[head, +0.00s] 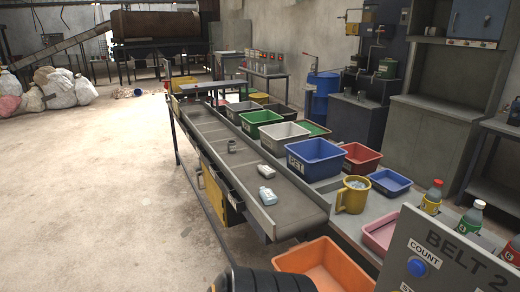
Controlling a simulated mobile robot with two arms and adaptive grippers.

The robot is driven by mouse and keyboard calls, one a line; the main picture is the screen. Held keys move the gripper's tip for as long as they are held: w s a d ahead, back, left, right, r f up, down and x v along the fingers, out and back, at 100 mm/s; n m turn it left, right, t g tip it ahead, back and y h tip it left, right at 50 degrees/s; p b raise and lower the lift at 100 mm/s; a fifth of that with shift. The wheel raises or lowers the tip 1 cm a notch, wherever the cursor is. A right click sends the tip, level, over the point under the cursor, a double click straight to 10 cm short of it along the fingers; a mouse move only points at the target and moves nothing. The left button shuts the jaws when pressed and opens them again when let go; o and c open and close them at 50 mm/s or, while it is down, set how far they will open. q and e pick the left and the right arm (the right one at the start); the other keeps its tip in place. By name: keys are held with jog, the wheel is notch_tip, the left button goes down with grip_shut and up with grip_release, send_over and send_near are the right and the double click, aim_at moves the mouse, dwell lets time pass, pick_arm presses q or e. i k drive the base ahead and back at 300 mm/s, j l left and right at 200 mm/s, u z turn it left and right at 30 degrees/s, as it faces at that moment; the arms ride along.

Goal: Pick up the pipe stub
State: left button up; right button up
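A small grey-green cylinder (232,146) stands on the conveyor belt, about midway along. It looks like the pipe stub, but it is too small to be sure. Two pale items lie nearer on the same belt: a small whitish one (266,171) and a white and light-blue one (268,196). They are apart from the cylinder and from each other. Neither of my grippers shows. A dark ribbed part at the bottom edge looks like part of my own arm.
A yellow mug (352,194), bottles (432,197) and a BELT 2 panel (450,255) stand at right. An orange bin (325,266) sits below the belt's end. The left floor is mostly clear.

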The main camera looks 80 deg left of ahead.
aim_at(232, 144)
jog(key=u, duration=3)
